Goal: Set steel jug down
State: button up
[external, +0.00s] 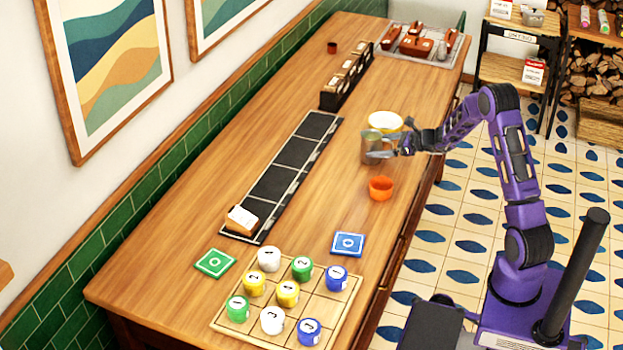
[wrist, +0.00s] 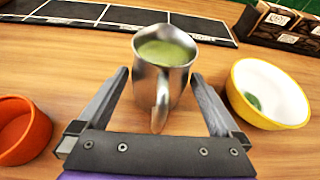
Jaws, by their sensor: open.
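The steel jug (wrist: 163,82) stands upright on the wooden table in the wrist view, with green liquid inside and its handle toward me. It also shows in the external view (external: 370,149), partly hidden by my gripper. My gripper (wrist: 160,84) is open, with one finger on each side of the jug and its handle. Gaps show between the fingers and the jug's body. In the external view my gripper (external: 384,148) is level with the jug, reaching in from the right.
An orange cup (external: 381,188) stands nearer the camera, left of my gripper in the wrist view. A yellow bowl (external: 385,122) with a white inside stands to its right there. A dark panelled strip (external: 285,175) lies beyond the jug. A board of numbered pieces (external: 240,322) is at the near end.

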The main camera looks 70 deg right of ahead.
jog(key=v, duration=0.9)
jog(key=shift+s+r, duration=0.15)
jog(key=shift+s, duration=0.1)
